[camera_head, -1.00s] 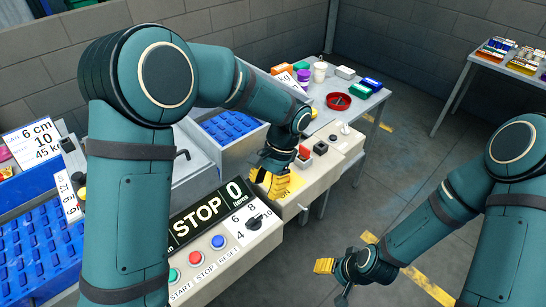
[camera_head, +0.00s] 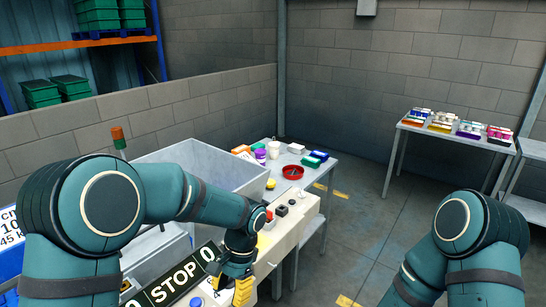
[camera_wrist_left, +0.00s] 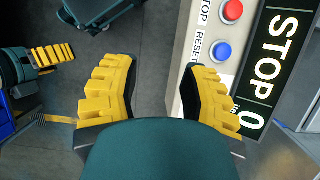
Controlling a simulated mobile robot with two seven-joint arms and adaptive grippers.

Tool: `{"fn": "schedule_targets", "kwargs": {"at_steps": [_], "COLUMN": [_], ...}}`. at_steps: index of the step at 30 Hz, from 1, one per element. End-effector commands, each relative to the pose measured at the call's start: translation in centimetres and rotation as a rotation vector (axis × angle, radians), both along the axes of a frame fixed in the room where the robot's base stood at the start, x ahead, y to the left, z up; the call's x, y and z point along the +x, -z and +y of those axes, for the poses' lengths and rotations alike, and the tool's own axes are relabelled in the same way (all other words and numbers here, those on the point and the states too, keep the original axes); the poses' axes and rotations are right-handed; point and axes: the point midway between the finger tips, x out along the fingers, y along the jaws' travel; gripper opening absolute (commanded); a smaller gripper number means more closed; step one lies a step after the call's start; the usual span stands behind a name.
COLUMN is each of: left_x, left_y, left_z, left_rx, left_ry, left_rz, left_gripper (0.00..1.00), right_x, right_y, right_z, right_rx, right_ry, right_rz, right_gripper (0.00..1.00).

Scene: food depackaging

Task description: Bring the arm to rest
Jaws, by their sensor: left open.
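My left arm (camera_head: 205,205) is bent at the elbow and reaches over the control panel with the STOP display (camera_head: 178,280). My left gripper (camera_head: 237,290) has yellow fingers, points down and is at the bottom edge of the head view. In the left wrist view its two fingers (camera_wrist_left: 160,78) stand wide apart with nothing between them. The panel's red button (camera_wrist_left: 233,10) and blue button (camera_wrist_left: 221,50) show close beside the right finger. My right arm (camera_head: 440,260) is at the lower right in the head view. Yellow fingers of my right gripper (camera_wrist_left: 52,56) show at the left in the wrist view; their opening is unclear.
A grey bin (camera_head: 205,165) stands behind the panel. A side table (camera_head: 318,176) holds a red dish (camera_head: 293,172), a white cup (camera_head: 274,149) and small boxes. Another table (camera_head: 402,125) with colourful packs stands at the right back. The floor (camera_head: 350,235) between the arms is clear.

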Motion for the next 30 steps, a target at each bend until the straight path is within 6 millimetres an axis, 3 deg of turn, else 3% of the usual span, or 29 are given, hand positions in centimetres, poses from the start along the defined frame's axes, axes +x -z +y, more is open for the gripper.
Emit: {"fn": "schedule_targets", "kwargs": {"at_steps": [1, 9, 18, 24, 30], "left_x": [-0.7, -3.6, -8.5, -10.9, -11.9], "left_y": [2.2, 10.8, 19.0, 21.5, 22.2], "left_z": [0.0, -1.3, -1.8, -0.7, 0.2], "left_rx": [-0.037, -0.249, -0.446, -0.479, -0.476], "left_ry": [-0.025, -0.198, -0.563, -0.780, -0.875], "left_rz": [0.005, -0.056, -0.203, -0.324, -0.392], "left_gripper": [0.44, 0.44, 0.44, 0.44, 0.44], "right_x": [0.0, -0.1, -0.4, -0.6, -0.6], "right_y": [0.2, 0.8, 1.7, 2.1, 2.3], "right_z": [0.0, 0.0, 0.1, 0.1, 0.1], "right_rx": [0.000, 0.000, 0.002, 0.002, 0.003], "right_ry": [0.000, -0.003, -0.008, -0.010, -0.011], "right_rz": [0.001, 0.003, 0.010, 0.013, 0.015], "right_gripper": [0.66, 0.66, 0.66, 0.66, 0.66]}}
